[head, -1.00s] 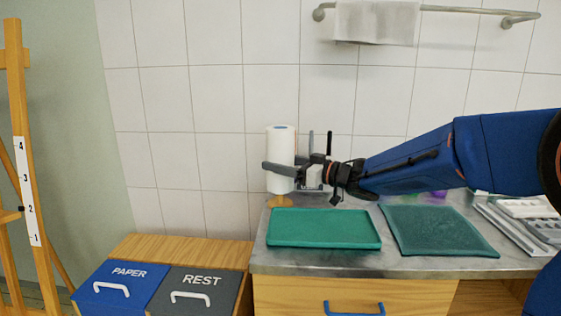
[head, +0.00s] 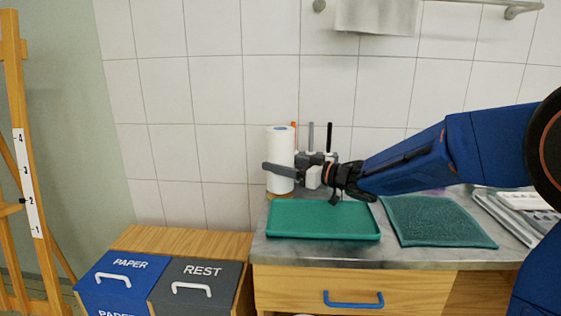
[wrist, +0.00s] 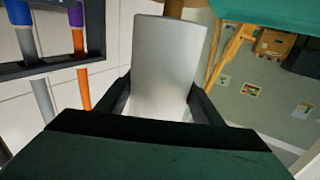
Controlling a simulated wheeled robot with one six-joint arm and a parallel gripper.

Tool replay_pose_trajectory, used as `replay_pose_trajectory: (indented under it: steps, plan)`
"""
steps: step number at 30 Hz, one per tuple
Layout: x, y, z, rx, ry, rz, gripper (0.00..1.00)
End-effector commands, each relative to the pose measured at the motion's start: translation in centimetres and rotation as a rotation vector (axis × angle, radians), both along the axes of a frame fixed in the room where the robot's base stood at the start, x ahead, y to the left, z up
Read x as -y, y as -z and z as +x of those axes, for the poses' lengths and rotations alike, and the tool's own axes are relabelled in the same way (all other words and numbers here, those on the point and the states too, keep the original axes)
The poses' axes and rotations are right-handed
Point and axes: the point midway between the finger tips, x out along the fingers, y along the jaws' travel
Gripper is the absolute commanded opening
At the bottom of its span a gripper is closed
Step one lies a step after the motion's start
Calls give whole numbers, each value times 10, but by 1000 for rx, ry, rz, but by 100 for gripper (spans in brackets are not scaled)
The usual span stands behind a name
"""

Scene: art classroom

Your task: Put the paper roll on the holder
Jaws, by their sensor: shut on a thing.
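The white paper roll (head: 281,150) stands upright at the back left of the counter. It also fills the middle of the wrist view (wrist: 168,60). My gripper (head: 276,169) is shut on the roll's lower half, with one dark finger on each side in the wrist view. The wooden holder (head: 277,195) is directly below the roll, with only a sliver showing in the head view. Wood also shows at the roll's lower end in the wrist view (wrist: 174,9). I cannot tell how far the holder's post is inside the roll.
A green tray (head: 322,233) lies just in front of the holder, with a dark green mat (head: 435,220) to its right. A rack with several upright tools (head: 329,140) stands right behind my gripper. PAPER (head: 121,283) and REST (head: 193,287) bins are at lower left.

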Motion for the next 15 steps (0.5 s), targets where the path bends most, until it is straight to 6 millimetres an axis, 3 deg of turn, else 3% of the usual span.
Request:
replay_pose_trajectory:
  steps: [15]
  plan:
    - [0,19,0,-8,0,-1,36]
